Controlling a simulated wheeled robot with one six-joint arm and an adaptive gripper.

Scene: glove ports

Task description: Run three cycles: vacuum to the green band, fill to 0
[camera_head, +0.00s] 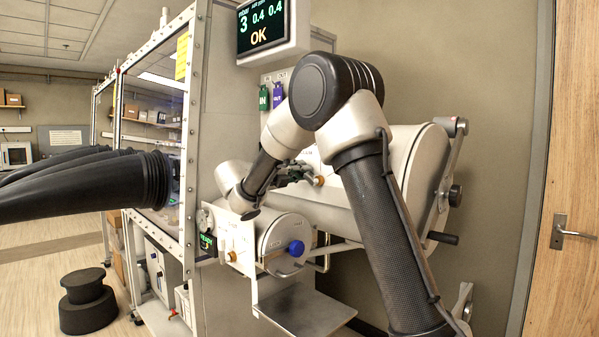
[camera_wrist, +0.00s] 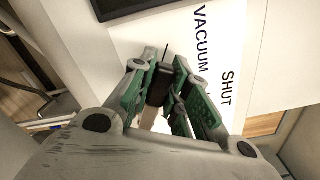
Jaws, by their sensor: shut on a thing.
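My gripper (camera_head: 298,173) is at the panel above the large pale cylinder, beside an orange knob (camera_head: 319,181). In the wrist view its green-padded fingers (camera_wrist: 163,80) are closed around a valve handle (camera_wrist: 156,88), dark at its end and lighter below. The fingers hide much of it. The panel beside it carries the words VACUUM (camera_wrist: 202,38) and SHUT (camera_wrist: 227,87), with a thin black line by the fingertips. The screen (camera_head: 261,25) reads mbar, 3, 0.4, 0.4 and OK. A small dark readout (camera_head: 207,243) shows green characters too small to read. No green band can be made out.
The large cylinder (camera_head: 407,150) has a lever arm (camera_head: 447,185) at its right end. Below is a small round door with a blue knob (camera_head: 296,248) and a shelf (camera_head: 306,312). Black gloves (camera_head: 90,185) stick out at left. A wooden door (camera_head: 565,170) is at right.

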